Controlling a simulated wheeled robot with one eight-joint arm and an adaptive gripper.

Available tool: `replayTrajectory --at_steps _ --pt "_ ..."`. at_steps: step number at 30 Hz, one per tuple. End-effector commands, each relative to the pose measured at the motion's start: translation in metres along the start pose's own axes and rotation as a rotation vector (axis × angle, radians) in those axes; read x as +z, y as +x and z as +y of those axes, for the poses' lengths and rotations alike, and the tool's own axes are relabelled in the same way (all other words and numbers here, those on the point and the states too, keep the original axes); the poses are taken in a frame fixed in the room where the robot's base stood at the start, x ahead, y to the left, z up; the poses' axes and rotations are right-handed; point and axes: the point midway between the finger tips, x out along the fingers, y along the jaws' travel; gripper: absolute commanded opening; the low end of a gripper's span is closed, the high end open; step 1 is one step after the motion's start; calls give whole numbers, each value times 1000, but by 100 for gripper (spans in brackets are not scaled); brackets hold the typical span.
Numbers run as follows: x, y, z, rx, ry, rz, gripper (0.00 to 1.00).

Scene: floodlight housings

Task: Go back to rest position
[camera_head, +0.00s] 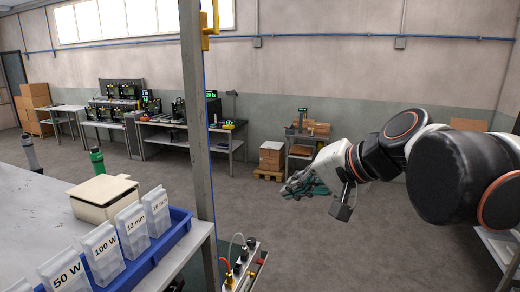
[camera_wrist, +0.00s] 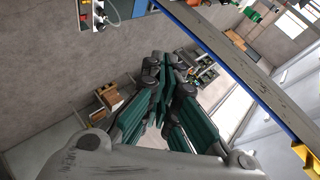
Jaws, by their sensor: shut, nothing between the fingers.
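My gripper (camera_head: 303,184) is at the end of my arm, which reaches in from the right in the head view. It hangs in free air over the floor, right of the upright post. In the wrist view my gripper (camera_wrist: 164,62) shows its dark green fingers brought together, with nothing held between them.
A grey post (camera_head: 196,120) stands left of my gripper. A table (camera_head: 40,205) at left carries a blue tray (camera_head: 178,222) of labelled bins and a cream box (camera_head: 103,197). Workbenches (camera_head: 190,140) line the back wall. The floor (camera_head: 300,235) below my gripper is clear.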

Motion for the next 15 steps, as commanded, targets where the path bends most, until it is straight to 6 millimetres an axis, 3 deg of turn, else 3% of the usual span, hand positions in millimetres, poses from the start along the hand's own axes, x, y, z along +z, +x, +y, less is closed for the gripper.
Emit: replayTrajectory --at_steps 1,3,12,15 --pt "22 13 38 44 -43 4 0" --pt "43 20 79 112 -110 10 0" --pt "126 45 254 402 -391 26 0" --pt "146 49 302 485 -471 28 0"
